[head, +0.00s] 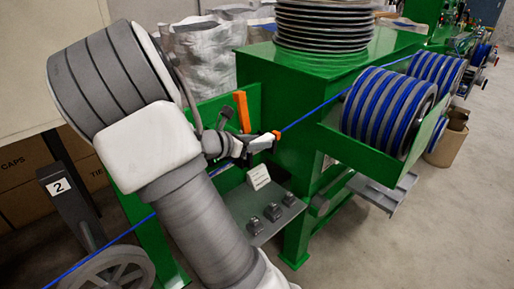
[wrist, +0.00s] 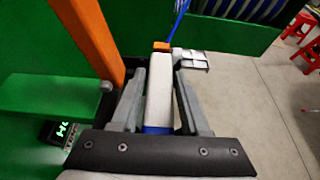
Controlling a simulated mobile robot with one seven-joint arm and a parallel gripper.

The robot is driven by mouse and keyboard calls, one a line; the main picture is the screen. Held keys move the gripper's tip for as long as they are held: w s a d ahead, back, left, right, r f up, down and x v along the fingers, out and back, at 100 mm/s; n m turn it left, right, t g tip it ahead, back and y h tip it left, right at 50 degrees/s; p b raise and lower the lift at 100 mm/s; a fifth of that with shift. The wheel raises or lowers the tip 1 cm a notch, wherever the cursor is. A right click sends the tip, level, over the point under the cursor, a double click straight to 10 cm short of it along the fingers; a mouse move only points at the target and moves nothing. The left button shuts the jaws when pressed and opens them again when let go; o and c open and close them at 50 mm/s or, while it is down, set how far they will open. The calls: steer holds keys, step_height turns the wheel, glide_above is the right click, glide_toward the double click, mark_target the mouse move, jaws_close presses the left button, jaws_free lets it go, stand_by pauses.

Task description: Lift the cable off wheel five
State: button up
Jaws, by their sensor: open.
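The blue cable (head: 325,103) runs from the upper right machine down toward my gripper (head: 245,146). It also shows at the top of the wrist view (wrist: 180,18) and continues at lower left in the head view. In the wrist view my gripper (wrist: 157,75) is open, its fingers on either side of a white block (wrist: 158,100) with an orange tip (wrist: 161,46). A bit of blue shows at the block's near end. Contact with the fingers cannot be told. I see no wheel marked five. A grey wheel (head: 118,268) stands by a post marked 2 (head: 60,186).
A green machine (head: 285,85) carries blue-and-grey rollers (head: 390,105) behind a green guard. An orange upright bar (wrist: 90,40) stands close left of my gripper. A grey control panel (head: 258,208) lies below.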

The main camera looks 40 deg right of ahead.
jaws_close()
stand_by(0.3)
